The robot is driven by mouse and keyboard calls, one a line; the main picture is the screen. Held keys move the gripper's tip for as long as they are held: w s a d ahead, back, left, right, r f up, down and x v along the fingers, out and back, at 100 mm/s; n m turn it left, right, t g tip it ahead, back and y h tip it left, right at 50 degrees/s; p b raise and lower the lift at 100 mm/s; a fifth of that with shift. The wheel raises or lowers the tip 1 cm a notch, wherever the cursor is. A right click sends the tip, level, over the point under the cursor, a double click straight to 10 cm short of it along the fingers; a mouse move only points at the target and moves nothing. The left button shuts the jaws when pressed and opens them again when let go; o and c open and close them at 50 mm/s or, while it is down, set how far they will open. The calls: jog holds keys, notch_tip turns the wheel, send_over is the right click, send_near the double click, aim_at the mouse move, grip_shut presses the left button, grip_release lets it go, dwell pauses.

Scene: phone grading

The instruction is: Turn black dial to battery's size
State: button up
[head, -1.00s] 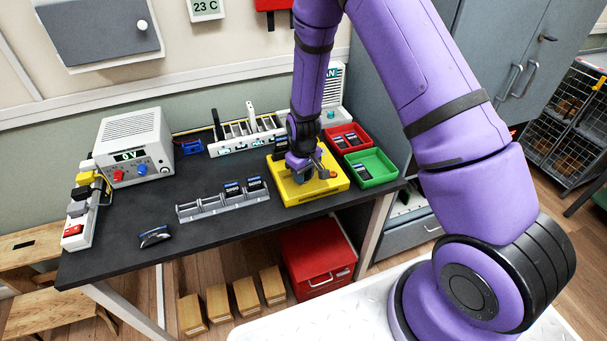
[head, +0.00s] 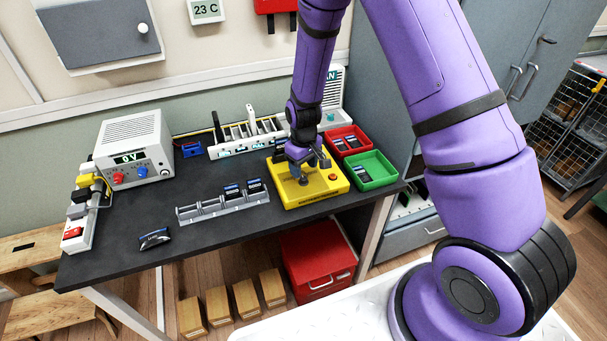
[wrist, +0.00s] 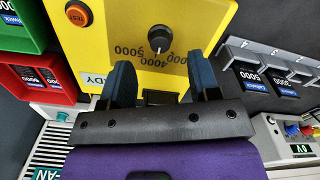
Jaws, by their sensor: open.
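The yellow tester box (head: 325,188) sits at the right part of the dark bench. Its black dial (wrist: 159,38) shows clear in the wrist view, with 5000 and 4000 printed upside down beside it; I cannot tell surely which number its pointer marks. It is small in the head view (head: 303,181). My gripper (wrist: 160,62) is open and empty, apart from the dial, with its blue-grey fingers to either side of the printed numbers. It also shows above the tester in the head view (head: 300,168). A dark battery (head: 280,144) stands at the tester's back left, partly hidden.
An orange TEST button (wrist: 78,14) is on the tester. Red (head: 362,146) and green (head: 388,177) bins with batteries stand right of it. A grey rack (head: 213,208) with batteries is to the left. A loose battery (head: 154,238) lies at the front left.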

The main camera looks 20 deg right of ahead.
notch_tip(320, 180, up, 6)
jog(key=shift+r, duration=0.15)
dwell(0.6)
notch_tip(320, 180, up, 14)
jog(key=f+m+t, duration=0.1)
send_over(304, 178)
jog(key=s+d, duration=0.2)
jog(key=s, duration=0.1)
jog(key=s+d+r+m+t, duration=0.1)
jog(key=s+d+r+t, duration=0.1)
jog(key=s+r, duration=0.8)
jog(key=s+d+r+m+t, duration=0.1)
jog(key=s+r, duration=0.4)
jog(key=s, duration=0.3)
jog(key=s+d+r+m+t, duration=0.1)
jog(key=s+r, duration=0.5)
jog(key=s, duration=0.2)
jog(key=shift+s+d+m, duration=0.2)
jog(key=shift+d+m, duration=0.1)
jog(key=shift+d, duration=0.05)
